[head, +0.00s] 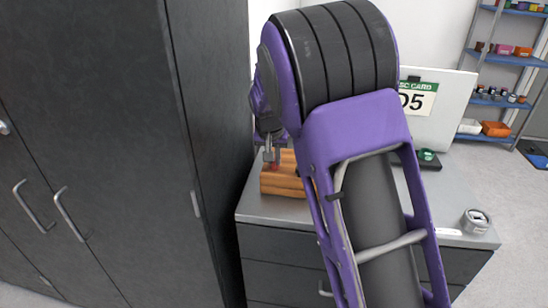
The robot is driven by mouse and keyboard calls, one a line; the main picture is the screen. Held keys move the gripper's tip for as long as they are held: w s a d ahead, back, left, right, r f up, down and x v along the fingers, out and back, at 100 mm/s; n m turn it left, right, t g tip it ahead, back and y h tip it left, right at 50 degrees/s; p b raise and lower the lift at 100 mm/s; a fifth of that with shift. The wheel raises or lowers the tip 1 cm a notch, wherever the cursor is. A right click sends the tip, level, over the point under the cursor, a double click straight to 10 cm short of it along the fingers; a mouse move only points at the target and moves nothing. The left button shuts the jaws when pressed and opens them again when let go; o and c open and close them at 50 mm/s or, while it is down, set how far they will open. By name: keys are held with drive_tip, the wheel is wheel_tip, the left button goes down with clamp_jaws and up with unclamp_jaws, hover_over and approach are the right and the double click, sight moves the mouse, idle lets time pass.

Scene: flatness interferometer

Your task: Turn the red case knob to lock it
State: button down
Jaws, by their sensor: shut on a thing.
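A wooden case (283,188) with rounded, log-like ribs sits on the grey top of the cabinet, near its left edge. A small patch of the red knob (275,166) shows at the upper left of the case. My gripper (271,157) points down from above and is shut on the red knob. The fingers cover most of the knob, so which way it is turned cannot be told. My purple and black arm hides the right part of the case.
A dark drawer cabinet (275,248) carries the case. A white panel with a "05" card (417,98), a green object (428,158) and a grey round item (475,221) stand to the right. Tall dark lockers (95,130) rise close on the left. Blue shelves (497,100) stand at the back right.

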drive_tip(key=c, duration=0.9)
unclamp_jaws()
drive_tip(key=v, duration=1.7)
drive_tip(key=shift+r+p, duration=0.25)
drive_tip(key=shift+p, duration=0.2)
